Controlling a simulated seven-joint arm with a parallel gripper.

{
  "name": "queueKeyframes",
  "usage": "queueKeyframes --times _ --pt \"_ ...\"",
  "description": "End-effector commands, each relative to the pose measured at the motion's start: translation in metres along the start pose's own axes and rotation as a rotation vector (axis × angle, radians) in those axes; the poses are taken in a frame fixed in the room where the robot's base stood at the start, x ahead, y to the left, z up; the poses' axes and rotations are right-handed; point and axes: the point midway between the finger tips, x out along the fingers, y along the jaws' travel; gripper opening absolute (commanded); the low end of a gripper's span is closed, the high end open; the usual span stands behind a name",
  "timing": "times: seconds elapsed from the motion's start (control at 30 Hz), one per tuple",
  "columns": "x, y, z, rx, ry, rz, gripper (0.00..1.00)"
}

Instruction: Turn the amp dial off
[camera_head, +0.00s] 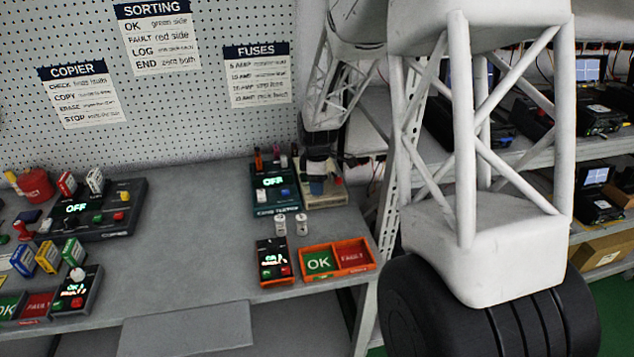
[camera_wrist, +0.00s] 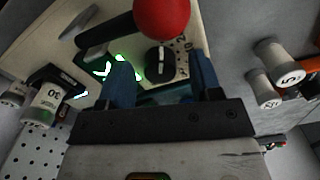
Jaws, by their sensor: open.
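The amp dial (camera_wrist: 160,62) is a black round knob with a pale pointer line, on a beige panel (camera_wrist: 215,18) with small dark markings beside it. In the head view my gripper (camera_head: 318,172) hangs over the beige device (camera_head: 328,196) at the bench's back right, and hides the dial there. A green-lit display (camera_wrist: 118,66) sits left of the dial, partly behind a finger.
A red ball (camera_wrist: 162,14) stands close beyond the dial, with a black lever (camera_wrist: 105,32) beside it. White fuses, marked 10 (camera_wrist: 45,104) and 5 (camera_wrist: 285,71), stand either side. A dark tester (camera_head: 275,187) adjoins the device. The bench middle (camera_head: 195,220) is clear.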

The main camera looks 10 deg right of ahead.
Motion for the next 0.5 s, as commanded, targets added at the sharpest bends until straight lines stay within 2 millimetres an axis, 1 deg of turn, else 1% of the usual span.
queueKeyframes --times 0.3,0.47,0.5 --pt "0.0015 -0.0001 0.0000 0.000 0.000 0.000 0.58" --pt "0.0015 -0.0001 0.0000 0.000 0.000 0.000 0.34" --pt "0.0015 -0.0001 0.0000 0.000 0.000 -0.001 0.28"
